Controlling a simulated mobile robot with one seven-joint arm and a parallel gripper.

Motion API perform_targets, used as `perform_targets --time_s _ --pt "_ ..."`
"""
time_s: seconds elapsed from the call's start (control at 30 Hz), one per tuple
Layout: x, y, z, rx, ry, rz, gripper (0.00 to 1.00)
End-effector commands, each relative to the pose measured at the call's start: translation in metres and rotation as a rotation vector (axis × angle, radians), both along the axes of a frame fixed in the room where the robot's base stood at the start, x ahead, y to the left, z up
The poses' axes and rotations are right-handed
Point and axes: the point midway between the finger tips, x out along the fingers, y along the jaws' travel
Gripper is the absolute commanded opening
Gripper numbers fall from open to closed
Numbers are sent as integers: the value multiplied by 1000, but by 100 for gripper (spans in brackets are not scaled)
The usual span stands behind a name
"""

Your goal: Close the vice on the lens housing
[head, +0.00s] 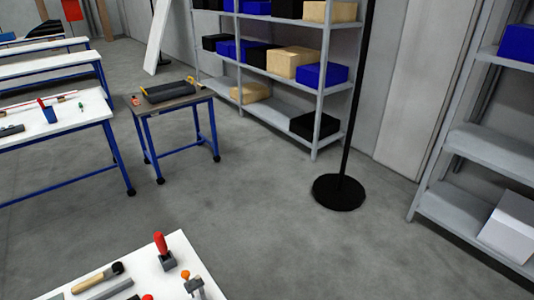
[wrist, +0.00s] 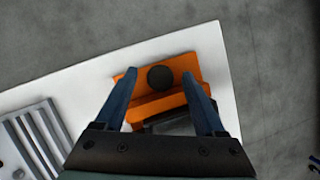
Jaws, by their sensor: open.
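My gripper (wrist: 160,88) is open in the wrist view, with its two blue fingers apart. Between and beyond the fingers is an orange body (wrist: 184,66) with a dark round part (wrist: 160,77) on it. A dark grey block (wrist: 172,126) shows nearer the palm, partly hidden by the gripper. I cannot tell for certain which of these is the vice and which the lens housing. Whether the fingers touch the orange body is unclear. My gripper does not show in the head view.
The orange body is on a white tabletop (wrist: 90,78) beside a grey slotted piece (wrist: 32,138). In the head view, a near white table (head: 135,268) holds a red-handled tool (head: 163,250). A black stand base (head: 339,192) and shelves (head: 240,72) stand beyond open floor.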

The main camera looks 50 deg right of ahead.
Motion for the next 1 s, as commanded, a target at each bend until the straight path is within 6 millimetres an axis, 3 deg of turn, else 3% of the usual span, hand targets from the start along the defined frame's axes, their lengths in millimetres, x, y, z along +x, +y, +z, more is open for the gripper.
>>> perform_targets --time_s 0.17,0.6,0.8,1.0 --pt "7 7 20 -2 -4 3 72" --pt "29 32 104 0 -2 1 72" --pt "32 37 117 0 0 1 72" --pt "32 37 117 1 1 1 72"
